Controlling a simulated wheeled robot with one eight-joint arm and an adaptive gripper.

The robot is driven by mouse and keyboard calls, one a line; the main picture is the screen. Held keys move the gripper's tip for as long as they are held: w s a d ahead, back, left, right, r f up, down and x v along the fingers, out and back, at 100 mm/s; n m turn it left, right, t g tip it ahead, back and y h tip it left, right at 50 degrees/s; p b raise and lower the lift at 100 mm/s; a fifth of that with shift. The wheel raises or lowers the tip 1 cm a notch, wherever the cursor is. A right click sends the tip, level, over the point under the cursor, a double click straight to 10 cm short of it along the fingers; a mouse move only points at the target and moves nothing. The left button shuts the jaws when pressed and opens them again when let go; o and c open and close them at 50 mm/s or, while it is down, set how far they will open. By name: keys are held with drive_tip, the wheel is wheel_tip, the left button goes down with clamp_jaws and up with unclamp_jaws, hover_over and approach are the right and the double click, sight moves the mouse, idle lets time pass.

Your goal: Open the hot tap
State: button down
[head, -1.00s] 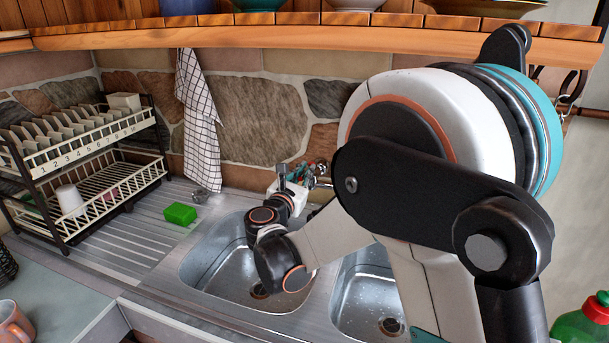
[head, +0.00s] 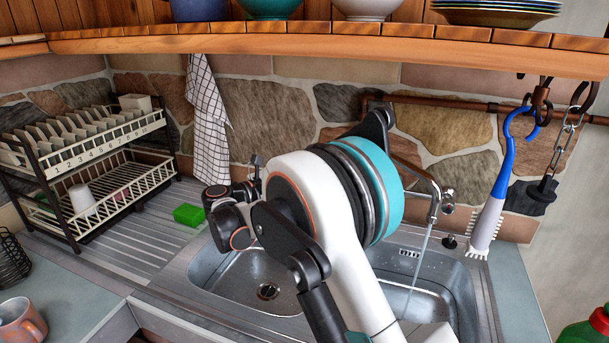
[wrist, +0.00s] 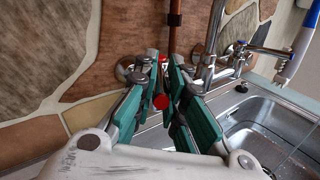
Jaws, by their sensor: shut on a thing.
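In the wrist view, my gripper (wrist: 165,112) has its teal-padded fingers closed around the hot tap, whose red round cap (wrist: 162,102) shows between the pads. The rest of that handle is mostly hidden by the fingers. To its right stand the chrome tap body (wrist: 212,45) and a handle with a blue mark (wrist: 241,43). In the head view, the chrome spout (head: 435,205) shows right of my arm, and a thin stream of water (head: 420,258) runs from it into the right basin (head: 455,285). My arm hides the tap handles there.
The left basin (head: 235,283) looks empty. A green sponge (head: 189,214) lies on the drainboard beside the dish rack (head: 75,215). A blue-handled brush (head: 495,200) hangs at the right. A wooden shelf (head: 330,38) with bowls runs above. A mug (head: 20,322) stands front left.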

drive_tip(key=shift+w+a+m, duration=0.15)
drive_tip(key=shift+m, duration=0.15)
drive_tip(key=c, duration=1.7)
unclamp_jaws()
drive_tip(key=shift+o, duration=0.2)
drive_tip(key=shift+a, duration=0.1)
drive_tip(key=v, duration=1.1)
drive_tip(key=shift+a, duration=0.4)
drive_tip(key=shift+d+g, duration=0.1)
drive_tip(key=shift+g, duration=0.3)
